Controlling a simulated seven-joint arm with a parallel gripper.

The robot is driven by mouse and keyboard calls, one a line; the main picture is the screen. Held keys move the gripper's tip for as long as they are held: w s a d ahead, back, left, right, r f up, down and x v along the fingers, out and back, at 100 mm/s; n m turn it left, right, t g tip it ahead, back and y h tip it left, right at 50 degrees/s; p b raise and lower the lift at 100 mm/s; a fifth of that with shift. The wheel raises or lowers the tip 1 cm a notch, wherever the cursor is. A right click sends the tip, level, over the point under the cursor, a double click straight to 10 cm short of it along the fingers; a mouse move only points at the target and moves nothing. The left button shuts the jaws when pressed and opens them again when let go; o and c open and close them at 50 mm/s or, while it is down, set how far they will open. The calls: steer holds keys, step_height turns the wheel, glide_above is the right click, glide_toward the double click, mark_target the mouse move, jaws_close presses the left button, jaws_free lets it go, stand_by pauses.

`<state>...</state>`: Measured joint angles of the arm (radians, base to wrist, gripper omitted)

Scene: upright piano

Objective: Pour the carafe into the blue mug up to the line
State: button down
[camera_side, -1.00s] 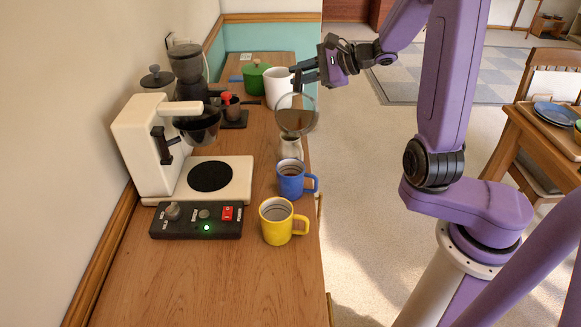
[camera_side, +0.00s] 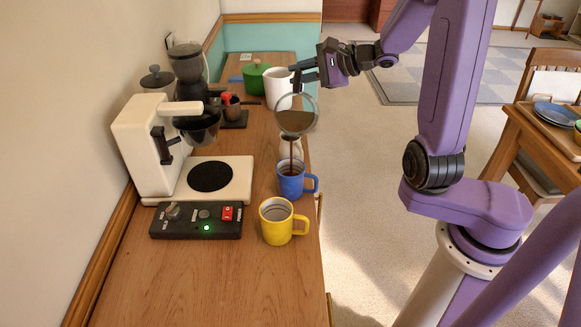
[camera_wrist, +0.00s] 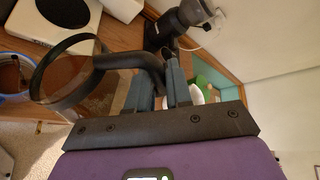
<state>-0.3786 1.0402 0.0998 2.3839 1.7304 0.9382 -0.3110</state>
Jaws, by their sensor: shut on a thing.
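The glass carafe (camera_side: 296,120) holds brown coffee and is tilted above the blue mug. A thin brown stream (camera_side: 292,156) runs from it down into the blue mug (camera_side: 291,182), which stands upright on the counter. Coffee shows inside the mug; the line in it cannot be made out. My gripper (camera_side: 303,73) is shut on the carafe's handle, behind and above the mug. In the wrist view the fingers (camera_wrist: 170,85) close on the black handle (camera_wrist: 130,64), with the carafe's glass (camera_wrist: 62,75) at left and part of the blue mug (camera_wrist: 14,75) beyond it.
A yellow mug (camera_side: 277,222) stands in front of the blue one. The cream coffee maker (camera_side: 145,150) and black control box (camera_side: 196,222) are at left. A pale vessel (camera_side: 286,147) stands just behind the blue mug. The front counter (camera_side: 200,285) is clear.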

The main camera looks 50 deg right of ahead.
mark_target(304, 96)
steer(key=shift+s+a+r, duration=0.1)
steer(key=shift+s+a, duration=0.05)
stand_by(0.6)
steer(key=shift+w+d+f+m+g+y, duration=1.6)
steer(key=shift+w+d+f+m+y, duration=1.4)
steer(key=shift+d+f, duration=1.5)
steer(key=s+a+r+m+h, duration=0.1)
steer(key=a+r, duration=0.1)
steer(key=s+a+r+m+t+h, duration=0.1)
steer(key=a+r+m, duration=0.1)
steer(key=a, duration=0.1)
steer(key=s+a+r+m+t+h, duration=0.1)
steer(key=a+r+h, duration=0.1)
steer(key=shift+s+a+r+m, duration=0.15)
steer(key=shift+s+r+m, duration=0.1)
steer(key=shift+m, duration=0.15)
steer(key=s+a+h, duration=0.1)
steer(key=s, duration=0.1)
steer(key=s+a+m+t, duration=0.1)
steer(key=s+a+m+h, duration=0.1)
steer(key=s+a, duration=0.1)
steer(key=shift+s+f+t+h, duration=0.3)
steer(key=shift+f, duration=0.05)
steer(key=shift+s+a+f+m, duration=0.1)
steer(key=shift+s+a+m, duration=0.1)
steer(key=shift+s+m, duration=0.25)
